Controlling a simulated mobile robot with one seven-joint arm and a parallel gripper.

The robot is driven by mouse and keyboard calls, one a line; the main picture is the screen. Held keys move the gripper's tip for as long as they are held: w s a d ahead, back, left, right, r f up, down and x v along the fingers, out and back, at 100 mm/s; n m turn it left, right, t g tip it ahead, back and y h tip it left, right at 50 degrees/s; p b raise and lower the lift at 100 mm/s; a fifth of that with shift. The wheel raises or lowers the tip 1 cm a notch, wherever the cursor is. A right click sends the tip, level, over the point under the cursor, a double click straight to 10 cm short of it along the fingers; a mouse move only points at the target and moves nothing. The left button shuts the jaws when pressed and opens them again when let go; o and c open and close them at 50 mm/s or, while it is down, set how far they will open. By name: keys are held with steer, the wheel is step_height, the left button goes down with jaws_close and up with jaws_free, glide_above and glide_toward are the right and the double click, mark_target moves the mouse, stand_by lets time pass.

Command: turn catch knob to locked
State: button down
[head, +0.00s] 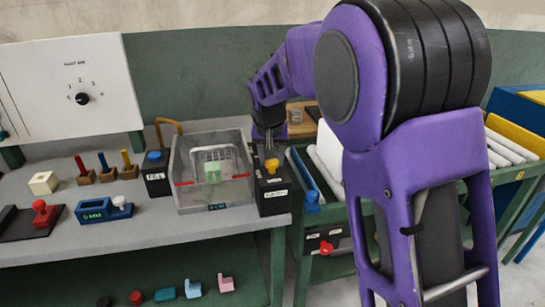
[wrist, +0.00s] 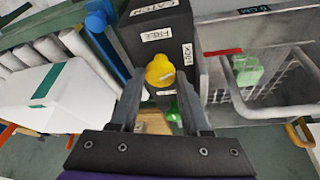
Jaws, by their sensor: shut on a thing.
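The yellow catch knob (wrist: 159,70) sits on a black box (wrist: 158,22) with white labels. My gripper (wrist: 159,78) is shut on the knob, one dark finger on each side. In the head view the knob (head: 271,166) shows on top of the black box (head: 272,196), with my gripper (head: 268,135) coming down from above and behind it. I cannot read the knob's exact setting.
A clear-walled tray (head: 205,209) with a green block (head: 213,173) and a wire basket stands directly left of the box. A blue-handled bar (head: 311,200) and white rolls are to the right. A second black box with a blue knob (head: 154,157) is left of the tray.

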steer(key=m+h, duration=0.1)
steer(key=m, duration=0.1)
steer(key=m+h, duration=0.1)
steer(key=m, duration=0.2)
steer(key=shift+a+g+p, duration=0.15)
steer(key=shift+g+p, duration=0.15)
steer(key=shift+m, duration=0.3)
steer(key=shift+c, duration=1.8)
jaws_free()
steer(key=p+v, duration=0.2)
steer(key=v, duration=1.5)
steer(key=shift+r, duration=0.2)
